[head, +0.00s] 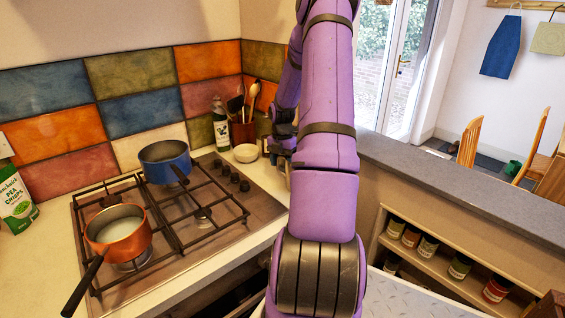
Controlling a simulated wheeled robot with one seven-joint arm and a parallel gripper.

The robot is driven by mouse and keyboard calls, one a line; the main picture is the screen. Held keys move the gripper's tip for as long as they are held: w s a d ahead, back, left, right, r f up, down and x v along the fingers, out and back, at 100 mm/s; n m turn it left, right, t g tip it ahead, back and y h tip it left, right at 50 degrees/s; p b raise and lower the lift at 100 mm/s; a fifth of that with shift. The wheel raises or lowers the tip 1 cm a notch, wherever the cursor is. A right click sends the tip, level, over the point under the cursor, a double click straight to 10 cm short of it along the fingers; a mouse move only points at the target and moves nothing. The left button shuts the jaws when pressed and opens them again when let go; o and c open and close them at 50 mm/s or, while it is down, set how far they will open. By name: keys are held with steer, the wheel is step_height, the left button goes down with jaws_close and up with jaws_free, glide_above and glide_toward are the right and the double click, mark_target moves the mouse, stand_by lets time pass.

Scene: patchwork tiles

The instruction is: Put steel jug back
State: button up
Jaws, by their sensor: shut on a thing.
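My gripper (282,145) is at the back right of the counter, beside my purple arm, which covers much of it. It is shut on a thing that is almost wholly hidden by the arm. A small greyish sliver below the fingers may be the steel jug, but its shape and whether it touches the counter cannot be told. No other steel jug shows in the head view.
A blue pot (165,165) and a copper saucepan (118,236) stand on the hob (200,215). A grey ledge (450,185) runs right, above shelved cans.

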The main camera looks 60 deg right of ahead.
steer(key=o, duration=1.5)
steer(key=shift+f, duration=0.1)
step_height(320, 180, up, 11)
steer(key=d, duration=0.1)
steer(key=w+a+r+m+h, duration=0.1)
steer(key=a+r+m, duration=0.2)
steer(key=a+r, duration=0.4)
steer(key=w+a+r+m+t+h, duration=0.15)
steer(key=a+r, duration=0.25)
steer(key=a, duration=0.5)
steer(key=w+a+r+m, duration=0.1)
steer(key=a+r+m, duration=0.2)
steer(key=a+r, duration=0.45)
steer(key=s+a+r+m+t, duration=0.1)
steer(key=s+a+m+t, duration=0.1)
steer(key=s+a+m, duration=0.3)
steer(key=s+a+r+m+t+y, duration=0.1)
steer(key=s+a+m+t, duration=0.1)
steer(key=s+a+m, duration=0.4)
steer(key=shift+s+a, duration=2.9)
steer(key=shift+a, duration=2.5)
